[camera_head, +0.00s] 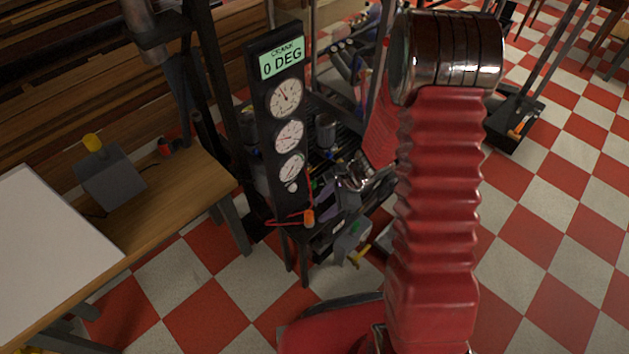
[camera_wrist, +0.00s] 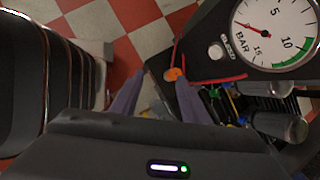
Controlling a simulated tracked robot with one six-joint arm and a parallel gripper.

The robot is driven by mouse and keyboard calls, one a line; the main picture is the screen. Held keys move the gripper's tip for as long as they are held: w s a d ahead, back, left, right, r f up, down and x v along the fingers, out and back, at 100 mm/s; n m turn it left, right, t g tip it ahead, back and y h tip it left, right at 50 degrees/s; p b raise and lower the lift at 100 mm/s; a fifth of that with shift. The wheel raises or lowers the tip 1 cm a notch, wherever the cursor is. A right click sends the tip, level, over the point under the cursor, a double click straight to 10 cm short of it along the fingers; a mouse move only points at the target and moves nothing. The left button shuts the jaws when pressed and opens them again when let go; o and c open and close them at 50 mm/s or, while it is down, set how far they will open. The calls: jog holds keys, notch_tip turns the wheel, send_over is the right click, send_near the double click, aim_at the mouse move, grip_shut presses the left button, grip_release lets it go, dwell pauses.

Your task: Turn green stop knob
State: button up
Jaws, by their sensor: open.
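A small green spot (camera_head: 354,228) shows on a grey rounded part low on the rig in the head view. I cannot tell for sure that it is the green stop knob. My gripper (camera_wrist: 158,78) shows in the wrist view as two purplish fingers, apart, with nothing held between them. An orange knob (camera_wrist: 174,73) with red wire shows near the right fingertip; I cannot tell if they touch. The orange knob also shows in the head view (camera_head: 309,217), at the foot of the gauge panel. No green knob is clear between the fingers.
The black gauge panel (camera_head: 263,130) stands upright with a display reading 0 DEG and three dials. A pressure gauge (camera_wrist: 276,28) is close on the right in the wrist view. A wooden bench (camera_head: 180,190) is on the left. Checkered floor (camera_head: 560,200) is open on the right.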

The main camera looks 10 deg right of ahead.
jog(key=s+r+n+t+h, duration=0.1)
jog(key=s+r+n, duration=0.5)
jog(key=r, duration=0.6)
jog(key=s+d+r+n+t+h, duration=0.1)
jog(key=s+r+n, duration=0.5)
jog(key=r, duration=0.6)
jog(key=s+d+r+n+t+h, duration=0.1)
jog(key=s+r+n+h, duration=0.2)
jog(key=r, duration=0.9)
jog(key=s+n, duration=0.3)
jog(key=s, duration=0.1)
jog(key=shift+r+t, duration=0.35)
jog(key=shift+t, duration=0.05)
jog(key=shift+c, duration=0.7)
jog(key=shift+c, duration=0.6)
jog(key=shift+a, duration=0.1)
